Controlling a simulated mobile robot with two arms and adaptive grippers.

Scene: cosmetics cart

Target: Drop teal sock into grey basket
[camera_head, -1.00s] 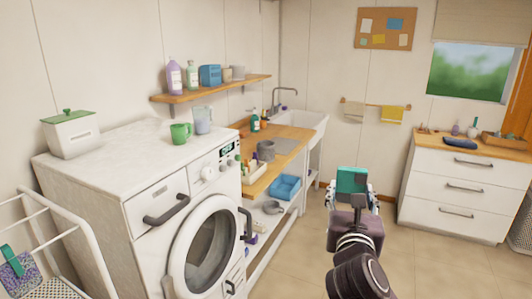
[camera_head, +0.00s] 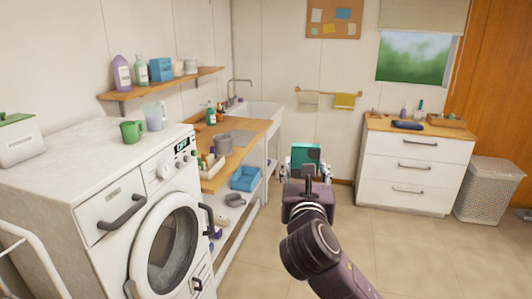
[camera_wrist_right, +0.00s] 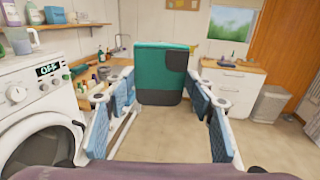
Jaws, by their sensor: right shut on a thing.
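The teal sock (camera_head: 305,155) is a teal block-like piece with a dark patch. It is held up in front of my right gripper (camera_head: 306,172), which is shut on it. In the right wrist view the sock (camera_wrist_right: 161,75) sits upright between the two blue-padded fingers of my right gripper (camera_wrist_right: 161,95). The grey basket (camera_head: 487,192) stands on the floor at the far right, beside the drawer cabinet. The basket also shows in the right wrist view (camera_wrist_right: 269,105). The sock is well away from it, in the air. My left gripper is not in view.
A washing machine (camera_head: 150,215) stands at the left, with a green mug (camera_head: 131,131) on top. A wooden counter (camera_head: 215,175) and sink lie behind it. A white drawer cabinet (camera_head: 415,172) is by the window. The tiled floor before the cabinet and basket is clear.

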